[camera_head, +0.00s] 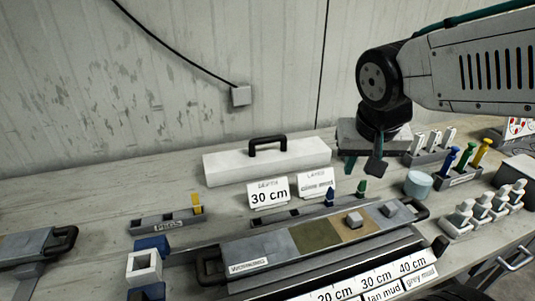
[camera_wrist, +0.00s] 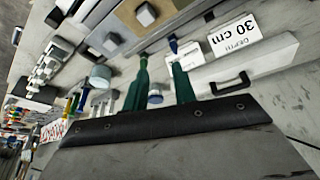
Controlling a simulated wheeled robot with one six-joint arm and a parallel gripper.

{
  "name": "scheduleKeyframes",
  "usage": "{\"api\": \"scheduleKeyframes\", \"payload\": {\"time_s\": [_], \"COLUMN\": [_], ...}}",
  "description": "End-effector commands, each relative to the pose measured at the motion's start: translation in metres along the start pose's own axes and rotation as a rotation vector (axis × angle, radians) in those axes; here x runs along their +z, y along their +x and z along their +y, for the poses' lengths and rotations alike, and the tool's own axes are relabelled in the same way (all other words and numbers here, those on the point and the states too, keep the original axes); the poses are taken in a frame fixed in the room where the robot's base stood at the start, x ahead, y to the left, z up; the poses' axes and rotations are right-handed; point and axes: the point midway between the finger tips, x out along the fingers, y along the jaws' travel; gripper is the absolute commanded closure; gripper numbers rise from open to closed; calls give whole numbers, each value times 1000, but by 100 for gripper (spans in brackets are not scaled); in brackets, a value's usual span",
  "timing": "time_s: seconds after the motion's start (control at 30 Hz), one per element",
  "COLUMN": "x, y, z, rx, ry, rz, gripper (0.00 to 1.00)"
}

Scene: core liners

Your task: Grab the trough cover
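The trough cover appears to be the long white block with a black arched handle (camera_head: 268,145), lying at the back of the bench against the wall. Its white body (camera_head: 230,168) is fully in view. In the wrist view the cover (camera_wrist: 275,65) lies at the right, with its handle (camera_wrist: 230,84) facing the fingers. My gripper (camera_head: 362,166) hangs to the right of the cover, above the bench and apart from it. In the wrist view its two green fingers (camera_wrist: 160,64) are spread, with nothing held between them.
A "30 cm" depth card (camera_head: 268,192) and a layer card (camera_head: 315,183) stand before the cover. The "WORKING" trough (camera_head: 240,254) with coloured sections lies in front.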

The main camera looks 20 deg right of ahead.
Motion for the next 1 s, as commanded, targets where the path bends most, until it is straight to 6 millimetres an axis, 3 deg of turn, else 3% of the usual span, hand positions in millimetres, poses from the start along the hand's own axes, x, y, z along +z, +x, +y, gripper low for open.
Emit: {"api": "scheduleKeyframes", "payload": {"time_s": [0.03,0.2,0.4,0.5,0.7,1.0], "x": [-28,-115,-191,-215,-230,-224], "y": [12,48,95,122,166,192], "z": [-3,-21,-62,-88,-136,-167], "rx": [11,-62,-314,-477,-755,-896], "ry": [82,357,625,745,942,1062], "rz": [58,270,380,348,148,-72], "gripper": [73,73,73,73,73,73]}}
